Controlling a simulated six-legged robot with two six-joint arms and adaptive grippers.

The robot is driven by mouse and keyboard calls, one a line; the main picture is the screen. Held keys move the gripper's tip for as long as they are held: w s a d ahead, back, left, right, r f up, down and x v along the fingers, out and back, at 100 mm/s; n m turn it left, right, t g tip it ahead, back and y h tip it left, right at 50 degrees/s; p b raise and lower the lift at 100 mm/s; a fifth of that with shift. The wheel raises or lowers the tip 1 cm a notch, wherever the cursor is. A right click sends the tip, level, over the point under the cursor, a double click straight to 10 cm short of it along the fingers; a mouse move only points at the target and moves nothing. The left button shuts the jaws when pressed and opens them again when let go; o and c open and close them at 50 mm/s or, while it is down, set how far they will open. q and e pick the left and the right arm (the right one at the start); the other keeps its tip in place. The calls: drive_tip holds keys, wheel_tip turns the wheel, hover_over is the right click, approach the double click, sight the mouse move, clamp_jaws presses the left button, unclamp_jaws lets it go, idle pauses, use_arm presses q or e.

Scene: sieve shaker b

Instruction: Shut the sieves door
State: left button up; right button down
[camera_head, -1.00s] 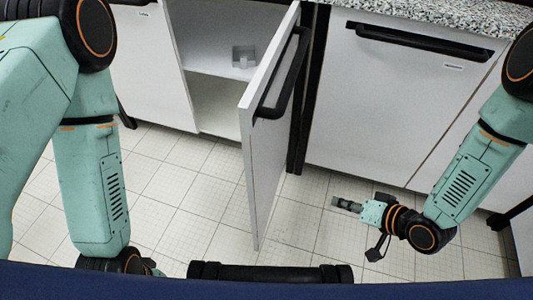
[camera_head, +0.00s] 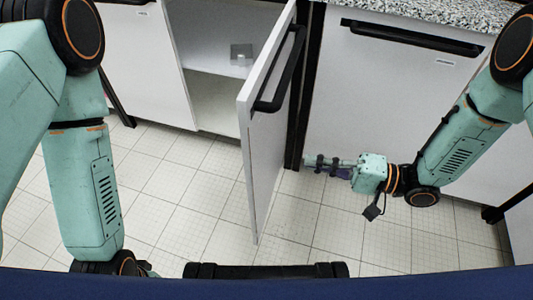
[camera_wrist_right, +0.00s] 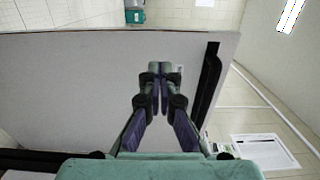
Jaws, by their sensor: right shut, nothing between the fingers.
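The white sieves door (camera_head: 258,150) stands wide open in the head view, swung out from its cabinet, with a black bar handle (camera_head: 281,70) on its right-hand face. My right gripper (camera_head: 308,162) is shut and empty to the right of the door, pointing left towards it, with a gap between them in the head view. In the right wrist view the closed fingertips (camera_wrist_right: 159,70) show in front of the door's broad face (camera_wrist_right: 75,85), and the handle (camera_wrist_right: 208,88) is to their right. Contact cannot be told there. My left gripper is hidden in the head view.
Inside the open cabinet (camera_head: 205,90) a small clear object (camera_head: 241,54) sits on the shelf. A closed white cabinet door (camera_head: 375,90) with a black handle (camera_head: 410,38) is behind my right arm, under a speckled countertop (camera_head: 440,12). The tiled floor (camera_head: 190,190) is clear.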

sight(253, 150)
drive_tip(key=b+x, duration=0.2)
drive_tip(key=x, duration=0.9)
drive_tip(key=shift+b, duration=0.3)
drive_tip(key=shift+a, duration=0.1)
